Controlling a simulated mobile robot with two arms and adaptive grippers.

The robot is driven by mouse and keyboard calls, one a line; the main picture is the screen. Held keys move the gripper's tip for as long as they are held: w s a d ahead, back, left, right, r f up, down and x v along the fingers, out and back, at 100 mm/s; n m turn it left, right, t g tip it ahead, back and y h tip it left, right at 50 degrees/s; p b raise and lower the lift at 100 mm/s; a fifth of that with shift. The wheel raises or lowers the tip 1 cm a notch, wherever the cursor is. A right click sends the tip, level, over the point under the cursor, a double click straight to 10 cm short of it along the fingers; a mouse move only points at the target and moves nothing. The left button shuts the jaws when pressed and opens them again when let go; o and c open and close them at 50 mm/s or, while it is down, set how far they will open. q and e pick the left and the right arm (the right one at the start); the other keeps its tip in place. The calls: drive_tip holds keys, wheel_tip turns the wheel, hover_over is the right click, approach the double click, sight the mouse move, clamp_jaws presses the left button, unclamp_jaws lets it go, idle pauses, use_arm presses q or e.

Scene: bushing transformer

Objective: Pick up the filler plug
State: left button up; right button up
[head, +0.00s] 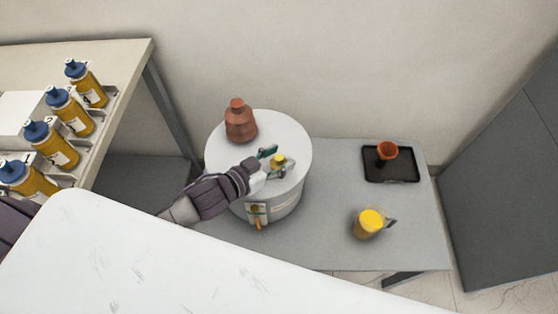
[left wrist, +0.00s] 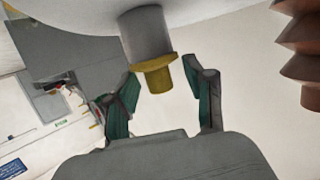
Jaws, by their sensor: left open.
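The filler plug (head: 278,160) is a small yellow cap on top of the round white transformer (head: 225,160). In the left wrist view the plug (left wrist: 158,73) sits on a grey neck, with a wider yellow flange and a narrower end. My left gripper (head: 271,164) is at the top of the transformer, its fingers open on either side of the plug. In the left wrist view a gap shows between each finger and the plug's narrow end. My right gripper is in neither view.
A brown ribbed bushing (head: 240,122) stands on the transformer behind the plug. Several blue-capped bottles (head: 76,112) stand on the left bench.

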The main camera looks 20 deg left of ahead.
use_arm(q)
drive_tip(key=shift+w+d, duration=0.1)
drive_tip(key=shift+w, duration=0.05)
clamp_jaws()
drive_tip(key=shift+r, duration=0.1)
